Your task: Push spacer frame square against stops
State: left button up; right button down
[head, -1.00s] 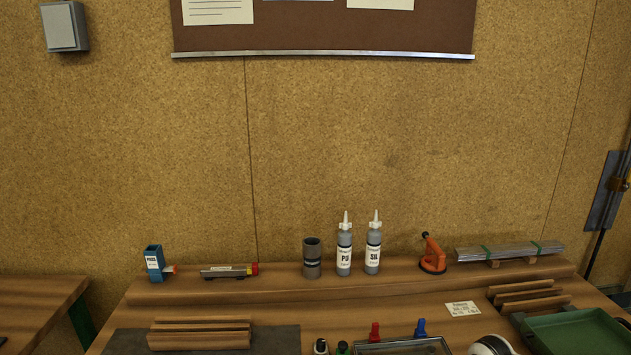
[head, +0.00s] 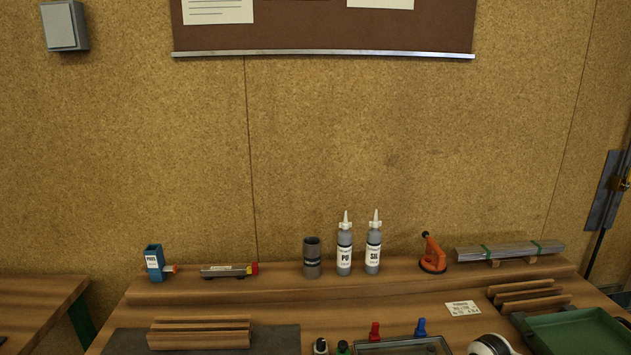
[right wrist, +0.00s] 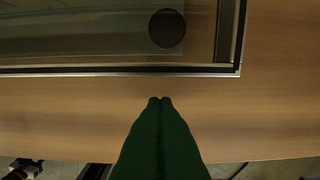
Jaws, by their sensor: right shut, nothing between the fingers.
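In the right wrist view, the near right corner of a silver and black frame (right wrist: 130,71) lies on a wooden surface, around a greenish glass area (right wrist: 75,40). I cannot tell the spacer frame apart from the other edge strips there. A dark round disc (right wrist: 167,28) shows inside the corner. My right gripper (right wrist: 160,101) has green fingers pressed together, with nothing between them. Its tips are over the bare wood just short of the frame's near edge, with a visible gap in the picture. My left gripper is not in view. I cannot identify the stops.
In the head view, a shelf (head: 400,288) carries two bottles (head: 344,250), a dark cylinder (head: 312,258) and an orange tool (head: 432,255). Grooved wooden blocks (head: 199,334), a green tray (head: 575,335) and white-and-black headgear (head: 490,346) lie in front. The wood right of the frame (right wrist: 280,80) is clear.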

jog(key=shift+w+a+b, duration=0.1)
jog(key=shift+w+b, duration=0.35)
jog(key=shift+w, duration=0.5)
dwell(1.1)
jog(key=shift+s+p, duration=0.2)
jog(key=shift+p, duration=0.3)
jog(key=shift+s+p, duration=0.55)
jog(key=shift+p, duration=0.1)
jog(key=shift+r, duration=0.1)
notch_tip(320, 180, up, 7)
jog(key=p, duration=0.7)
jog(key=shift+p, duration=0.35)
